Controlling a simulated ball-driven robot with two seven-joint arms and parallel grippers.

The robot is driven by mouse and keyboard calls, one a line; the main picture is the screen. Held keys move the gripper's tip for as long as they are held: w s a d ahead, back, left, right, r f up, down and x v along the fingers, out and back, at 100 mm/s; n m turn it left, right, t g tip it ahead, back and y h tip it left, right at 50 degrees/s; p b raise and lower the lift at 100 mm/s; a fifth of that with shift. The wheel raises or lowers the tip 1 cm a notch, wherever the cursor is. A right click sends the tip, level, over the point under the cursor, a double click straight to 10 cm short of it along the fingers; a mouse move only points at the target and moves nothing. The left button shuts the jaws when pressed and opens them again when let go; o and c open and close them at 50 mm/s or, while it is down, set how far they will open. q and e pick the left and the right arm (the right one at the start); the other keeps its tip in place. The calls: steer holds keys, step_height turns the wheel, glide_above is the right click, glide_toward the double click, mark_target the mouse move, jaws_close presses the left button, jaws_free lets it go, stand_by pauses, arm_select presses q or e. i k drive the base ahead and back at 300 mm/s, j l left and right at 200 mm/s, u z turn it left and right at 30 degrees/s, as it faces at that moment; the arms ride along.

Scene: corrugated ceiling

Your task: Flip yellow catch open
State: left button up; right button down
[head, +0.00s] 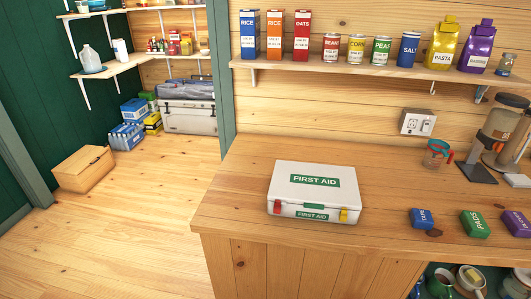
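A white first aid box (317,185) with green FIRST AID labels sits shut on the wooden counter, near its front left corner. The yellow catch (344,214) is on the box's front face toward the right end. A red catch (277,206) is on the same face toward the left end. Both catches look small here; the yellow one appears to lie flat against the front. Neither of my grippers shows in the head view.
The counter (380,179) is clear around the box. Blue, green (475,224) and purple packets lie to the right. A clear jug (437,153) and a coffee maker (495,140) stand at the back right. A shelf (380,70) of food packets and cans hangs above.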

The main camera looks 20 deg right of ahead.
mark_target(343, 214)
steer(key=z, duration=1.35)
